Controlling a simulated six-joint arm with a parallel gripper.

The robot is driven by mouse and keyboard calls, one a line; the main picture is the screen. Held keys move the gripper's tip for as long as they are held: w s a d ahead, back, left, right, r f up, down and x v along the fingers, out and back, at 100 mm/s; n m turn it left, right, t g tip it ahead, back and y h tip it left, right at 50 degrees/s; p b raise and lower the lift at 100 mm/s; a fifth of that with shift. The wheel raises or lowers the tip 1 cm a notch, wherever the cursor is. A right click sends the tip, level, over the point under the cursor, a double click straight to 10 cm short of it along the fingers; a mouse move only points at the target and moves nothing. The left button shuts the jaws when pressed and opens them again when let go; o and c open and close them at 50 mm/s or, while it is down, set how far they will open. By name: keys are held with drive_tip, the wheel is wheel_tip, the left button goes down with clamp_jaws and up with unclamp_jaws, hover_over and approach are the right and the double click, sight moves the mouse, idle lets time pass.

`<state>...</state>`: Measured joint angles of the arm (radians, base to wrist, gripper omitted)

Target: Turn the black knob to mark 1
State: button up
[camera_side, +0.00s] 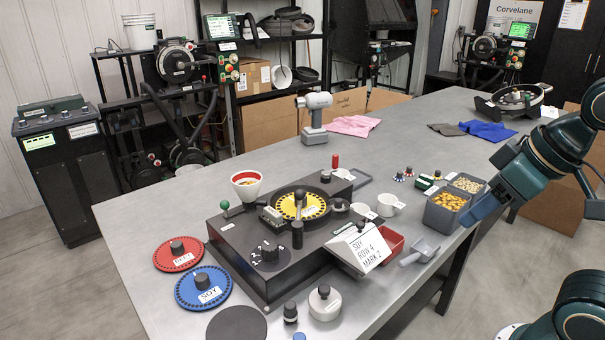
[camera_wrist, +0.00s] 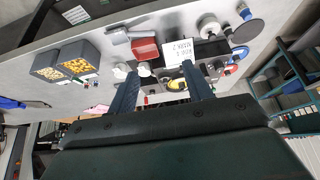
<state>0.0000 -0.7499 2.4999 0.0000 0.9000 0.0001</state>
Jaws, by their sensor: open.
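The black knob (camera_side: 269,251) stands upright on the front left of the dark seed meter base (camera_side: 232,263), in the side view. White digits are printed around its left and front; which one it points to is too small to tell. My gripper (camera_side: 470,212) is at the right of the side view, well apart from the knob, above the table's right side by the seed bins. In the wrist view my gripper (camera_wrist: 160,70) shows two blue fingers spread wide with nothing held between them. I cannot pick out the knob surely in the wrist view.
A white card (camera_side: 360,250) reading "SOY ROW 4 MARK 2" stands right of the knob. A yellow seed plate (camera_side: 287,207), a green-ball lever (camera_side: 225,207) and a black upright handle (camera_side: 297,235) are near it. Red (camera_side: 163,257) and blue (camera_side: 184,294) discs lie left. Seed bins (camera_side: 441,215) stand right.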

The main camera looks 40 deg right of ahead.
drive_tip(key=w+a+r+m+g, duration=0.1)
drive_tip(key=w+a+r, duration=0.2)
drive_tip(key=w, duration=0.4)
drive_tip(key=w+a+r+m+g, duration=0.1)
drive_tip(key=w+a+r+g, duration=0.15)
drive_tip(key=w, duration=0.55)
drive_tip(key=m+g, duration=0.2)
drive_tip(key=m, duration=0.1)
hover_over(270, 246)
wheel_tip(270, 246, down, 7)
drive_tip(key=shift+f, duration=0.15)
wheel_tip(270, 246, down, 14)
drive_tip(key=shift+r, duration=0.25)
drive_tip(key=c, duration=1)
